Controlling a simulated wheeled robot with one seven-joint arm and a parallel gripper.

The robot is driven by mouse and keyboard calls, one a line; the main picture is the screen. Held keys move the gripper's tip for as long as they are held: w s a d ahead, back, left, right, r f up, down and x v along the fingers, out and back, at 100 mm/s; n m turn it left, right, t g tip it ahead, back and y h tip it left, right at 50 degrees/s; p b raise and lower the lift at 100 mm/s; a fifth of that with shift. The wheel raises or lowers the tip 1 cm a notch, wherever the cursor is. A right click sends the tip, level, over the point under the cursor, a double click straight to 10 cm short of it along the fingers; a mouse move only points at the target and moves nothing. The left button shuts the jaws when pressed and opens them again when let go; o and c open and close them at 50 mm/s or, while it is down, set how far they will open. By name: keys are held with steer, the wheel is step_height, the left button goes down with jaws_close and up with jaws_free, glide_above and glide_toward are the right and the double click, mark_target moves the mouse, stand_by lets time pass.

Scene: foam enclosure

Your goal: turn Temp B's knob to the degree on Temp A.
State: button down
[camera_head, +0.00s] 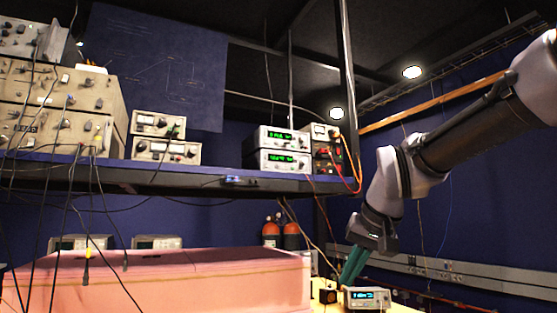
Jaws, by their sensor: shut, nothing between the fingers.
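Two white instruments are stacked on the shelf, an upper one (262,146) and a lower one (258,167). Each has a lit green display and small knobs on its right side. A third white instrument (353,305) with a lit blue-green display sits on the bench at lower right. The labels and digits are too small to read, so I cannot tell which is Temp A or Temp B. My gripper (347,280) has teal fingers that point down. It is shut and empty, just above and left of the bench instrument in the picture.
A small black block (327,296) sits left of the bench instrument. A large pink foam enclosure (180,285) fills the lower left. The shelf (190,181) carries several more instruments. Cables hang from it. Red-orange bottles (281,234) stand behind the foam.

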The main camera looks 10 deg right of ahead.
steer(key=c, duration=0.9)
jaws_free()
steer(key=shift+w+r, duration=0.2)
steer(key=shift+r, duration=0.15)
steer(key=shift+o, duration=1.4)
steer(key=w+d+r+n+t+y, duration=0.1)
steer(key=w+r+t, duration=0.1)
steer(key=w+r, duration=1.2)
step_height(320, 180, up, 2)
steer(key=shift+d+r+n, duration=0.25)
steer(key=shift+d+n, duration=0.05)
steer(key=n+t+y, duration=0.1)
steer(key=n+t, duration=0.3)
glide_toward(305, 160)
steer(key=x, duration=0.8)
steer(key=shift+w+d+r, duration=0.1)
jaws_close()
